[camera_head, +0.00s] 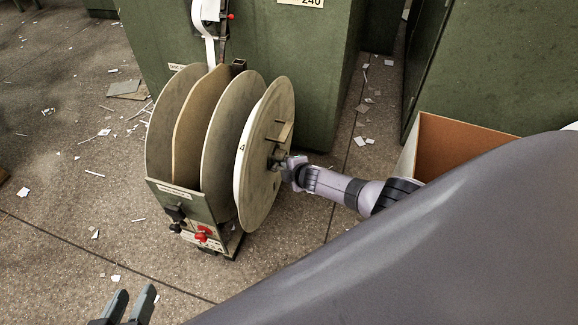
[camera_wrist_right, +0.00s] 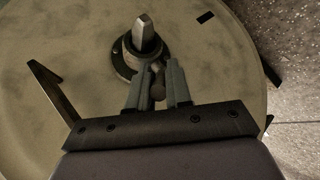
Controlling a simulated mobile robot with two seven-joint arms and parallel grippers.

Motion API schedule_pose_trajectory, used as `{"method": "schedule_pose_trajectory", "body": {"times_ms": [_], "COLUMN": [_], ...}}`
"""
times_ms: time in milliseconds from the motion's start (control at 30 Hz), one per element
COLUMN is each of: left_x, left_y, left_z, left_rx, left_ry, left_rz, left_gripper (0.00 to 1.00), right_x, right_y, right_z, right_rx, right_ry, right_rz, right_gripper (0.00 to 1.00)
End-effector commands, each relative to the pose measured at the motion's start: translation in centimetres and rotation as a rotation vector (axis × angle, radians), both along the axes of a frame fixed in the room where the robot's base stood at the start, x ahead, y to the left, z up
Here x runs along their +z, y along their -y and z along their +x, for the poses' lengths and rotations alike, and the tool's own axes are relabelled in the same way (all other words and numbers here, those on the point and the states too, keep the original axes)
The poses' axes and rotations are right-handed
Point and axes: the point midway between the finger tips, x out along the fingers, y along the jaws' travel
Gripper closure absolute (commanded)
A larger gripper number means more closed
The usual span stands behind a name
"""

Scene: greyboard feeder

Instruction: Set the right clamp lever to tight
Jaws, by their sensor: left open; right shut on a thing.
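The feeder's outer right disc (camera_head: 262,150) carries a hub (camera_head: 279,158) at its centre. In the right wrist view the hub (camera_wrist_right: 145,47) has a pale metal stub and a dark lever (camera_wrist_right: 157,85) pointing down from it. My right gripper (camera_head: 290,165) reaches the hub from the right. In the right wrist view its fingers (camera_wrist_right: 157,80) are shut on the lever, which is partly hidden between them. I cannot read the lever's setting. My left gripper (camera_head: 134,303) is open and empty at the bottom left, well away from the feeder.
Further discs (camera_head: 232,130) stand left of the outer one, above a base with a red knob (camera_head: 202,234). Green cabinets (camera_head: 285,60) stand behind. An open cardboard box (camera_head: 450,143) is on the right. Paper scraps litter the floor, which is open at left.

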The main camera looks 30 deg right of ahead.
Motion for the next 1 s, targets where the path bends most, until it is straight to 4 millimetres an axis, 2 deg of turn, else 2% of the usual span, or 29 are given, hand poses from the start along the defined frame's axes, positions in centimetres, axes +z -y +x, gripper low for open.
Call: {"method": "schedule_pose_trajectory", "body": {"times_ms": [700, 733, 800, 1000], "left_x": [0.19, 0.18, 0.18, 0.17], "left_y": [-0.51, -0.51, -0.51, -0.53], "left_z": [-0.16, -0.17, -0.17, -0.18], "left_rx": [0.008, 0.008, 0.008, 0.008], "left_ry": [0.003, 0.003, 0.003, 0.001], "left_rz": [0.033, 0.033, 0.033, 0.033], "left_gripper": [0.57, 0.57, 0.57, 0.57], "right_x": [0.18, 0.18, 0.18, 0.19], "right_y": [-0.04, -0.04, -0.05, -0.06], "right_z": [0.11, 0.11, 0.11, 0.10], "right_rx": [0.000, 0.000, 0.000, 0.000], "right_ry": [-0.031, -0.031, -0.031, -0.031], "right_rz": [-0.028, -0.028, -0.028, -0.028], "right_gripper": [1.00, 0.74, 0.59, 0.59]}}
